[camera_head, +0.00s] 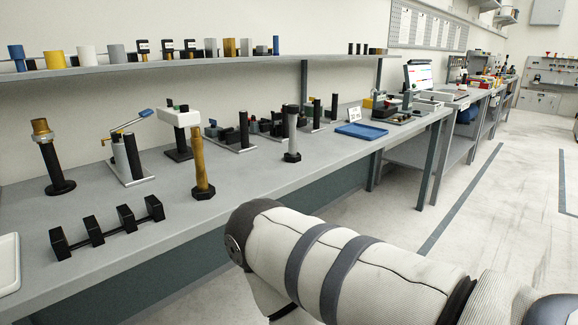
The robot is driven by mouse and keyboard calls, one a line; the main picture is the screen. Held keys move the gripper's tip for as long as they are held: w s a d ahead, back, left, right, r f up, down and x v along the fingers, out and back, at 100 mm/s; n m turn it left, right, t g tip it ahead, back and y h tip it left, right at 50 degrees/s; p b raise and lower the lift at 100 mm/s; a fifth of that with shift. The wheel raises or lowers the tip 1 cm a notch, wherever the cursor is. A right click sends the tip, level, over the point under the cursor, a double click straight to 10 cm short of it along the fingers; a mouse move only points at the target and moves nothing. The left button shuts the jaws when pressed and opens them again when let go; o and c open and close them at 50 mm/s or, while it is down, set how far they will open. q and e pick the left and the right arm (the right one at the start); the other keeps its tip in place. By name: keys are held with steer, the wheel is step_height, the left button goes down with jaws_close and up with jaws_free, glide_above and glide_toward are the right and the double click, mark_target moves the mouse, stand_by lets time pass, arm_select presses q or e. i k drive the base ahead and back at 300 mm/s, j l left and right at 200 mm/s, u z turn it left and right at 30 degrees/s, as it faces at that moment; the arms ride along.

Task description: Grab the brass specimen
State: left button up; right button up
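A brass-coloured rod (199,162) stands upright near the front edge of the bench, with a dark foot at its lower end. Its top is close to a white block (180,117); I cannot tell whether they touch. Another brass-coloured piece (41,128) sits on top of a black post (54,168) at the far left of the bench. The frame does not show which one is the specimen. My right arm crosses the lower right of the view, but its gripper is not visible. My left gripper is not in view either.
A black rack (107,231) with several upright blocks lies at the front left. A white tray (8,264) is cut off at the left edge. A blue tray (361,131) lies farther right. A shelf (130,69) with cylinders runs above. The bench (250,177) has bare room right of the rod.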

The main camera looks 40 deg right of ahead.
mark_target(204, 190)
steer(key=z, duration=0.85)
